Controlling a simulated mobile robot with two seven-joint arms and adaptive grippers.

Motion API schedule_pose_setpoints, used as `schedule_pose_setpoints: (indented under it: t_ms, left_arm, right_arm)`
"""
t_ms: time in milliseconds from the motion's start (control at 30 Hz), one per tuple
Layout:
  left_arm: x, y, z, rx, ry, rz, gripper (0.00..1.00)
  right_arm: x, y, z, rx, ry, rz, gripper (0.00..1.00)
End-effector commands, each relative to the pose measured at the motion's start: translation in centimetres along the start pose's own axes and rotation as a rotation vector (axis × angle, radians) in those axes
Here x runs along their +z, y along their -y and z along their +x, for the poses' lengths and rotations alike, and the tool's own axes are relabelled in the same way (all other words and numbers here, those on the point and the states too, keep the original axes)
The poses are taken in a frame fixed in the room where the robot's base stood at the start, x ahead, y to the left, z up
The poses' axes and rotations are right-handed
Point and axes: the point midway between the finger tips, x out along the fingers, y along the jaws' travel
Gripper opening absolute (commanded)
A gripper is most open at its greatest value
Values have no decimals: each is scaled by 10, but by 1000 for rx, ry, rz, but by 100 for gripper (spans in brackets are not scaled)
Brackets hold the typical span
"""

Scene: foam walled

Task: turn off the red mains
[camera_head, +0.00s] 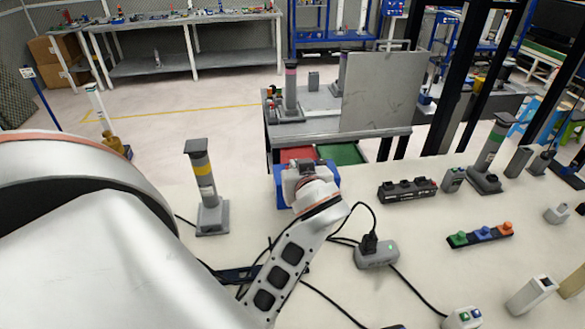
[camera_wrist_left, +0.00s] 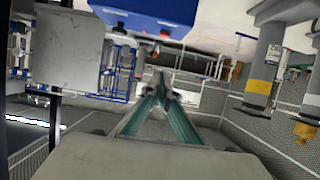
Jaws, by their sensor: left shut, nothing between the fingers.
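A blue box (camera_head: 281,186) stands at the table's far edge, partly behind my left gripper (camera_head: 304,172). In the left wrist view, which looks upside down, the blue box (camera_wrist_left: 150,14) is at the top, with a small red part (camera_wrist_left: 164,34) and a dark part on its edge. I cannot tell for sure that this red part is the mains switch. My left gripper (camera_wrist_left: 162,88) is shut and empty, its fingertips apart from the red part in that picture. In the head view its fingertips are hard to make out. My right gripper is not in view.
A grey post with a yellow band (camera_head: 205,185) stands left of the box. A black socket strip (camera_head: 407,190) and a green-blue-orange button strip (camera_head: 480,235) lie to the right. A grey plug box (camera_head: 376,255) with cables is nearer. Red (camera_head: 297,155) and green (camera_head: 340,153) surfaces show behind.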

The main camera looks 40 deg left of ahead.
Motion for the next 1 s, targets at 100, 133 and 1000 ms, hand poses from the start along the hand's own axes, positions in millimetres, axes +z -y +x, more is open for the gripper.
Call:
schedule_pose_setpoints:
  t_ms: [100,133,1000]
  left_arm:
    - [-1,1,15,-3,-4,2,0]
    - [-2,1,21,-3,-4,3,0]
    - [39,1,105,-1,0,1,0]
  right_arm:
    - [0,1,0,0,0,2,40]
    - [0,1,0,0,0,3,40]
    - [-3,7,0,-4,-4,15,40]
